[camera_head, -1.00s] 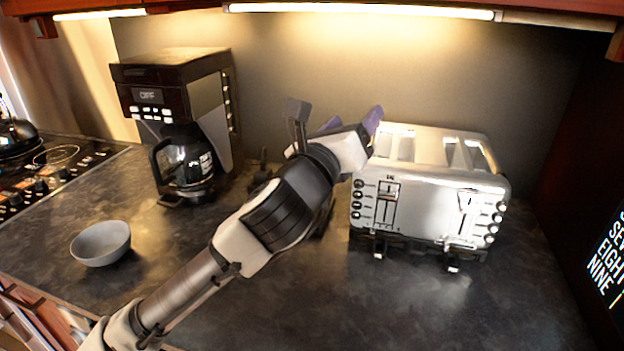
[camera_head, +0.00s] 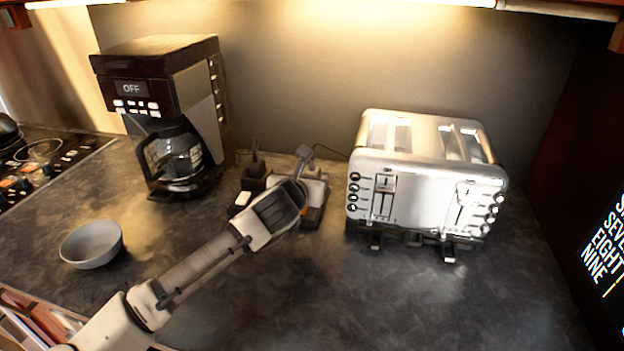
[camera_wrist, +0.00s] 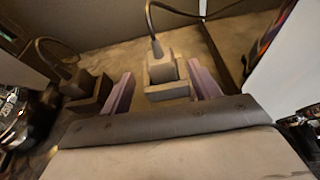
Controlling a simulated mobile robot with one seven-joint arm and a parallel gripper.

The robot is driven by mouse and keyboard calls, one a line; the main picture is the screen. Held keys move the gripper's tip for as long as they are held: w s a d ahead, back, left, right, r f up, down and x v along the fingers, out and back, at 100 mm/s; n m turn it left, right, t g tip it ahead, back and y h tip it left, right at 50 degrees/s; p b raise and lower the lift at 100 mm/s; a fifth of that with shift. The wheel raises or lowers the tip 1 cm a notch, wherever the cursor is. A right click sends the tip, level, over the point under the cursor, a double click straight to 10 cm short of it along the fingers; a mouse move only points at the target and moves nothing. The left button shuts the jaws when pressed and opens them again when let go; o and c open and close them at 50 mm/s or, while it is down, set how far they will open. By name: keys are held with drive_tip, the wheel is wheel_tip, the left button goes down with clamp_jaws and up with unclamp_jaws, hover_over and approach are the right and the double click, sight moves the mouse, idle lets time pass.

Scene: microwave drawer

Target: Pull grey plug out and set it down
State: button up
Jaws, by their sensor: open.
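The grey plug (camera_head: 304,152) stands at the far end of my arm in the head view, with a cord running right towards the toaster. In the wrist view the grey plug (camera_wrist: 161,70) sits in a blocky socket (camera_wrist: 168,91), its dark cord rising from the top. My gripper (camera_wrist: 160,76) is open, with one purple finger on each side of the plug. A gap shows between the plug and the left finger; the right finger is close to it. My wrist hides most of the fingers and part of the power strip (camera_head: 316,190) in the head view.
A black plug (camera_head: 256,168) with its own cord stands left of the grey one; it also shows in the wrist view (camera_wrist: 84,84). The toaster (camera_head: 425,185) is close on the right, the coffee maker (camera_head: 165,110) on the left. A bowl (camera_head: 91,244) sits front left. The front counter is clear.

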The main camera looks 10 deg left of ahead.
sight(310, 174)
drive_tip(key=shift+w+p, duration=0.35)
drive_tip(key=shift+w, duration=0.15)
drive_tip(key=p+x, duration=0.1)
drive_tip(key=x, duration=0.2)
drive_tip(key=shift+w+d+f+p, duration=0.1)
drive_tip(key=shift+w+p, duration=0.2)
drive_tip(key=shift+w+f, duration=0.2)
drive_tip(key=shift+w, duration=0.1)
drive_tip(key=shift+c, duration=0.3)
drive_tip(key=c, duration=1)
drive_tip(key=shift+c, duration=0.2)
drive_tip(key=shift+r, duration=0.15)
